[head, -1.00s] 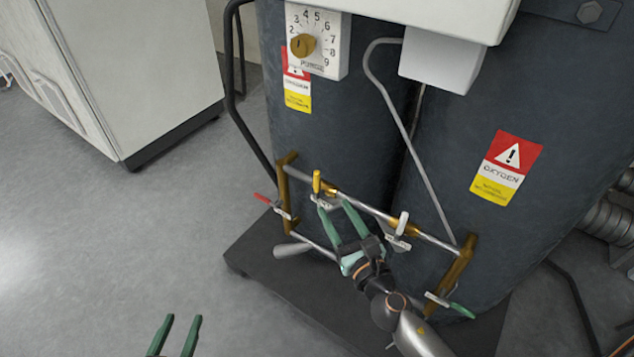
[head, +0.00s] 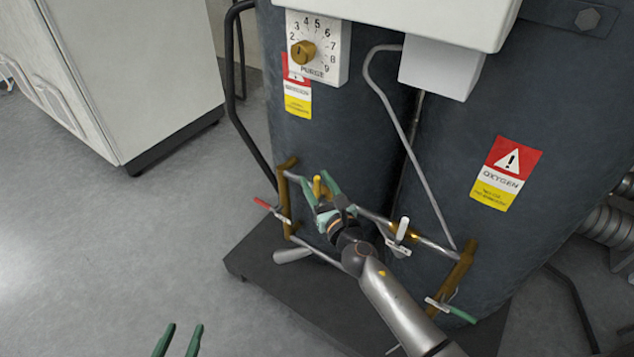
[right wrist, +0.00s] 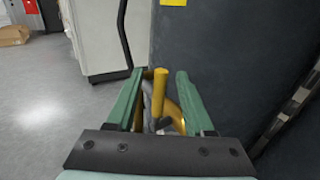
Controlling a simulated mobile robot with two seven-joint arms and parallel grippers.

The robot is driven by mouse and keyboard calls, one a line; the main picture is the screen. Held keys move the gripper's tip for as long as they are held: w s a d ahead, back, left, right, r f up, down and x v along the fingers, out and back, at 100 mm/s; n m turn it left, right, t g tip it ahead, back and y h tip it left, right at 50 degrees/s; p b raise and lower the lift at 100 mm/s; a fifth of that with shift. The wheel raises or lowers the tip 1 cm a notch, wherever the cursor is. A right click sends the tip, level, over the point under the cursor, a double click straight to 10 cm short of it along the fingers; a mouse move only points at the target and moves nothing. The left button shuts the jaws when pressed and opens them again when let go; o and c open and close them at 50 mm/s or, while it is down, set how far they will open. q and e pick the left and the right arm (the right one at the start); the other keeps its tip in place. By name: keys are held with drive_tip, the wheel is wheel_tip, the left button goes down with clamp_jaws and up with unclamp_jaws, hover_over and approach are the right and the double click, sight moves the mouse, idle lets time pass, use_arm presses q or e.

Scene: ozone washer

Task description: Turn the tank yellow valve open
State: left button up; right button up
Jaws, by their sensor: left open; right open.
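The yellow valve handle (head: 317,187) stands upright on the upper pipe of the brass and steel pipe frame in front of the dark tanks. My right gripper (head: 317,178) is open, with its green fingers on either side of this handle. In the right wrist view, the yellow handle (right wrist: 160,92) stands between the two open fingers (right wrist: 158,74), with gaps visible on both sides. The valve body below it is partly hidden by my gripper. My left gripper (head: 184,327) is open and empty over the floor at the bottom left, away from the valves.
A red handle (head: 262,202), a white handle (head: 402,229) and a green handle (head: 455,312) sit on the same pipe frame. A dial box (head: 317,47) and white boxes hang above. A white cabinet (head: 140,80) stands left; floor between is clear.

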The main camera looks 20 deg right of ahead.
clamp_jaws()
idle(0.3)
idle(1.1)
